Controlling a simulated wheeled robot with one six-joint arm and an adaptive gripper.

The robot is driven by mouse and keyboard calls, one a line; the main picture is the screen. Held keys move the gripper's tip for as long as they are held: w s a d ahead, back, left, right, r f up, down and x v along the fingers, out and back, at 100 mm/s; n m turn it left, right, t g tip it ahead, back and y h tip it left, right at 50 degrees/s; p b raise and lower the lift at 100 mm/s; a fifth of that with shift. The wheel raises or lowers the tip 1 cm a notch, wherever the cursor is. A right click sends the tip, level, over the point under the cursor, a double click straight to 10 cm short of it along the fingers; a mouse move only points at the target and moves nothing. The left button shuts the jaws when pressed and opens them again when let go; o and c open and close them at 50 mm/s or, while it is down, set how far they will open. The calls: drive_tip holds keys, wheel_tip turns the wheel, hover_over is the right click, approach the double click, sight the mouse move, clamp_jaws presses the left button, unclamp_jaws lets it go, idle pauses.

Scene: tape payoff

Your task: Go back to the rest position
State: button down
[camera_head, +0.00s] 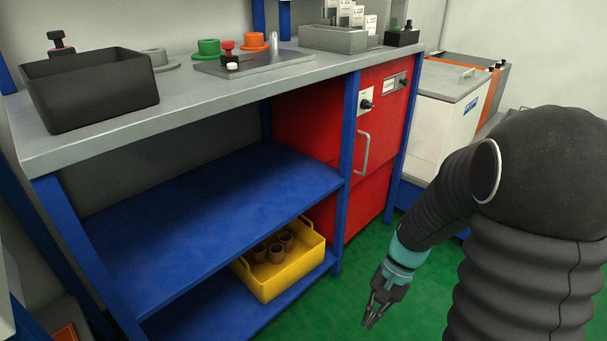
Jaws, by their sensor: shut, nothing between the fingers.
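My gripper (372,316) hangs at the end of my black-sleeved arm, in the lower right of the head view. It points down and to the left, above the green floor and in front of the red cabinet (318,113). Its fingers are together and I see nothing between them. It is apart from the bench and the shelves.
A grey-topped bench (200,105) carries a black bin (92,92), a metal plate (255,67), colored spools and a grey card rack (333,38). Below, a yellow tray (292,290) with brown rings sits on the lower blue shelf. Green floor (420,300) is clear around my gripper.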

drive_tip(key=s+r+n+t+h+p, duration=0.1)
drive_tip(key=s+r+n+t+h, duration=0.1)
drive_tip(key=r, duration=1)
drive_tip(key=s+d+r+n+t+h+p, duration=0.1)
drive_tip(key=s+r+n+t, duration=0.3)
drive_tip(key=r, duration=0.7)
drive_tip(key=s+t+h+p, duration=0.1)
drive_tip(key=s+t, duration=0.1)
drive_tip(key=s, duration=0.1)
drive_tip(key=shift+s+r+t, duration=0.15)
drive_tip(key=shift+r+t, duration=0.25)
